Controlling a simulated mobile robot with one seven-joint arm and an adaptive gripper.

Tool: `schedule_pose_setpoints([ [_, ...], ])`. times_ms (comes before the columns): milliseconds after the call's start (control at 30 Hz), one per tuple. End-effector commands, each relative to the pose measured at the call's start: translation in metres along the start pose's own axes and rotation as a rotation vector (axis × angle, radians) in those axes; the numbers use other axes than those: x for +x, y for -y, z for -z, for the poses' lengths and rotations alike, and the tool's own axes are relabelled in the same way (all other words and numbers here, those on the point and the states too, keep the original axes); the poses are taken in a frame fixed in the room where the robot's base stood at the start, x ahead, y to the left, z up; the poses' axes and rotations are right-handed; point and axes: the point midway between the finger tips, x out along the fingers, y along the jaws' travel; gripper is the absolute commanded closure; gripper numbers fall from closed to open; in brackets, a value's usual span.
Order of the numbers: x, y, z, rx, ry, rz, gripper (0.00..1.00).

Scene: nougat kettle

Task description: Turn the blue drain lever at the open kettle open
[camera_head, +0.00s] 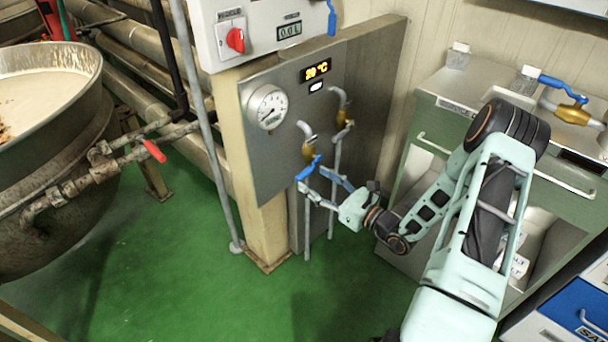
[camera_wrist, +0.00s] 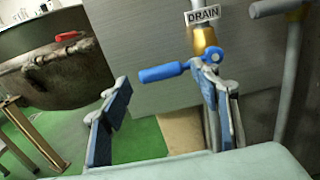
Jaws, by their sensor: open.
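The blue drain lever (camera_head: 309,168) sits on a brass valve (camera_head: 309,151) on the grey panel. In the wrist view the lever (camera_wrist: 163,73) points left, roughly level, from the valve (camera_wrist: 204,41) under a label reading DRAIN (camera_wrist: 202,15). My gripper (camera_head: 312,183) is just in front of and below the lever. In the wrist view the open gripper (camera_wrist: 161,82) has one finger left of the lever's free end and one near the valve end. I cannot tell whether a finger touches it. The open kettle (camera_head: 45,110), holding pale contents, stands at the left.
A second brass valve (camera_head: 343,119) and its pipe are close on the right. A dial gauge (camera_head: 268,107) and lit display (camera_head: 315,70) are above. A red-handled valve (camera_head: 153,151) is by the kettle. Another blue lever (camera_head: 562,87) is above the cabinet. Green floor lies clear below.

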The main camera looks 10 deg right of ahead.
Motion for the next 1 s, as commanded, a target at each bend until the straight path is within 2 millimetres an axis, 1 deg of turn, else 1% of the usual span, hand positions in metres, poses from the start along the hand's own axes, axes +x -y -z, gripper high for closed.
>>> schedule_pose_setpoints([
  [33,0.011,0.0,0.002,-0.003,0.001,-0.003,0.44],
  [100,0.023,-0.001,0.001,-0.002,0.002,-0.002,0.44],
  [200,0.036,0.0,0.001,-0.001,0.0,-0.002,0.44],
  [300,0.045,0.0,0.001,-0.002,0.001,-0.002,0.44],
  [433,0.05,0.001,0.0,-0.001,-0.001,0.0,0.44],
  [667,0.05,0.001,0.0,-0.001,-0.001,0.0,0.44],
  [767,0.05,0.001,0.0,-0.001,-0.001,0.0,0.53],
  [1000,0.05,0.0,0.0,-0.001,-0.001,0.0,0.8],
])
